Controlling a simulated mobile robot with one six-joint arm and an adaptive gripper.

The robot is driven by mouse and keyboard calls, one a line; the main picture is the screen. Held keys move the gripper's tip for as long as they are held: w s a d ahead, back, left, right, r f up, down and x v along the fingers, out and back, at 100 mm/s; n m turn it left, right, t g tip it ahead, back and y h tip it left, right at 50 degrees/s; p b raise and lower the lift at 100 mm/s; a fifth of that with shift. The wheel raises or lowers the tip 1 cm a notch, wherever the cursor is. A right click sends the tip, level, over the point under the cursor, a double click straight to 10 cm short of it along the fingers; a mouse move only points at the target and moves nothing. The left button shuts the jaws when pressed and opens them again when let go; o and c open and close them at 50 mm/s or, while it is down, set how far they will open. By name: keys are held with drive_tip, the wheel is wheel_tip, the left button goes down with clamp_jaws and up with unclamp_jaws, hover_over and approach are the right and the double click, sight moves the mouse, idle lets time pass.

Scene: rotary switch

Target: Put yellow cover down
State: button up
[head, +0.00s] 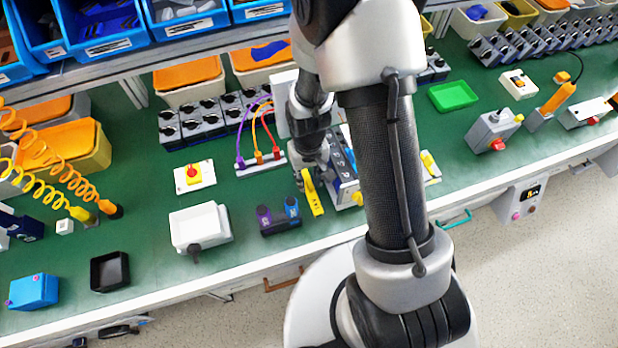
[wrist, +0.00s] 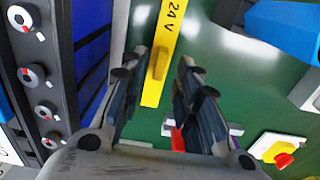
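The yellow cover (wrist: 171,28) is a long flat strip marked "24 V" with a small raised grip on it. In the wrist view it runs between the two fingers of my gripper (wrist: 163,58), with green showing on both sides, so the fingers look apart from it. My gripper is open. In the head view the yellow cover (head: 313,195) is beside a grey and blue switch box (head: 343,180), and my gripper (head: 304,180) is close to it. The arm hides part of the box. I cannot tell whether the cover touches the table.
Grey panels with round knobs (wrist: 33,75) line the left of the wrist view.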

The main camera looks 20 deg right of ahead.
wheel_tip(320, 180, up, 9)
drive_tip(key=p, duration=0.3)
wheel_tip(320, 180, up, 14)
drive_tip(key=t, duration=0.2)
hover_over(309, 182)
drive_tip(key=s, duration=0.3)
drive_tip(key=s+r+t, duration=0.2)
drive_tip(key=s+r, duration=0.9)
drive_tip(key=s, duration=0.1)
drive_tip(key=shift+r+t, duration=0.3)
drive_tip(key=shift+r, duration=0.1)
drive_tip(key=shift+s, duration=0.1)
